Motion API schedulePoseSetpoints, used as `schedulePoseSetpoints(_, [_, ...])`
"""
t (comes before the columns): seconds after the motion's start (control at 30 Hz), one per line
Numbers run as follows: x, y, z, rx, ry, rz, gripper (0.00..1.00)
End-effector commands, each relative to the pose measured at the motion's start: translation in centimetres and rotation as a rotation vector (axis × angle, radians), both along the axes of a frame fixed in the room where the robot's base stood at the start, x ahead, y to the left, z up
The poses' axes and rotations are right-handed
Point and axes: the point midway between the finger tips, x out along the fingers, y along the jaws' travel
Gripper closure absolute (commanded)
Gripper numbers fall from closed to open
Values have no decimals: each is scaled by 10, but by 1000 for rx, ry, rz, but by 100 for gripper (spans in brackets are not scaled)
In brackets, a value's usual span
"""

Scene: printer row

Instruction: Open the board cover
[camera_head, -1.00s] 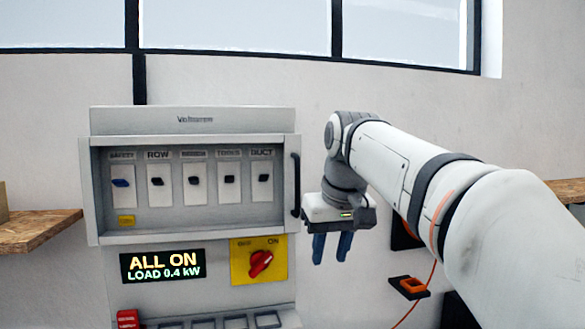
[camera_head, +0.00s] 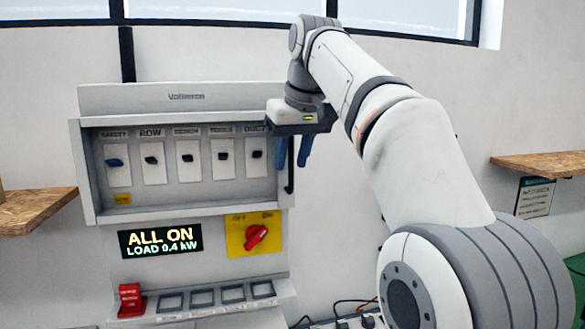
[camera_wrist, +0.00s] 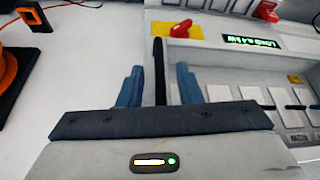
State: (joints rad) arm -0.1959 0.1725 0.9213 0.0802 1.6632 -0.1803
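The board cover (camera_head: 84,180) is a light grey frame over the row of switches on the grey board (camera_head: 200,97), and it looks shut. Its black upright handle (camera_head: 290,183) is at the right edge, the upper part hidden behind my gripper. My gripper (camera_head: 293,150) is open, its two blue fingers pointing down at the handle's upper part. In the wrist view the handle (camera_wrist: 158,72) stands between the fingers, with a gap on both sides. I see no contact.
Below the cover are a lit display (camera_head: 160,239) reading "ALL ON, LOAD 0.4 kW" and a red rotary switch (camera_head: 256,236) on a yellow plate. A red block (camera_head: 131,300) sits lower left. Wooden shelves flank the board at left (camera_head: 32,208) and right (camera_head: 540,165).

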Motion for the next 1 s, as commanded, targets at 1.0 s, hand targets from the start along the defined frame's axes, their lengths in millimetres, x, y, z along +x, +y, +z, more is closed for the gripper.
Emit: schedulePoseSetpoints(1.0, [7, 2, -18, 0, -1, -2, 100])
